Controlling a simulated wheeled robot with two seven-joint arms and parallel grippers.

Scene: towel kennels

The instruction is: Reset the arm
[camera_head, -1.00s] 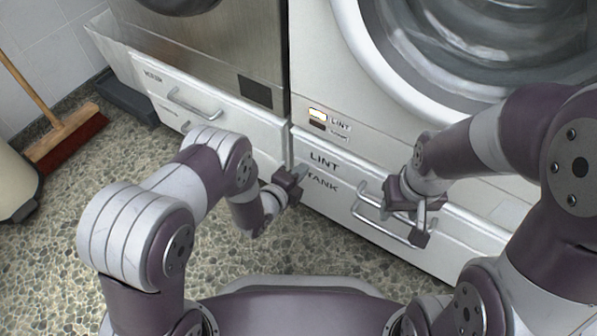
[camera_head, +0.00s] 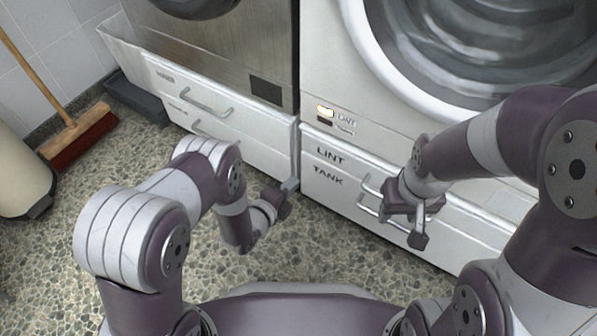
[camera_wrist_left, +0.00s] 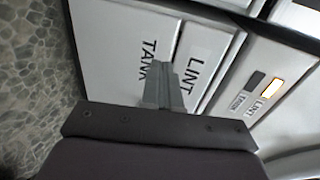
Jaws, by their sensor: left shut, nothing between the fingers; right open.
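My left gripper (camera_head: 290,186) is shut and empty, in front of the lower left corner of the right machine, near the gap between the two machines. In the left wrist view its closed fingers (camera_wrist_left: 163,88) show in front of the drawer fronts (camera_wrist_left: 120,45) labelled LINT and TANK. My right gripper (camera_head: 418,225) is open beside the bar handle (camera_head: 368,200) on the right machine's lower drawer (camera_head: 335,180). I cannot tell whether its fingers touch the handle.
The left machine (camera_head: 225,50) has lower drawers with two bar handles (camera_head: 205,103). A red broom (camera_head: 80,138), a dark tray (camera_head: 135,98) and a beige bin (camera_head: 22,170) stand at the left. The speckled floor (camera_head: 300,250) before the machines is open.

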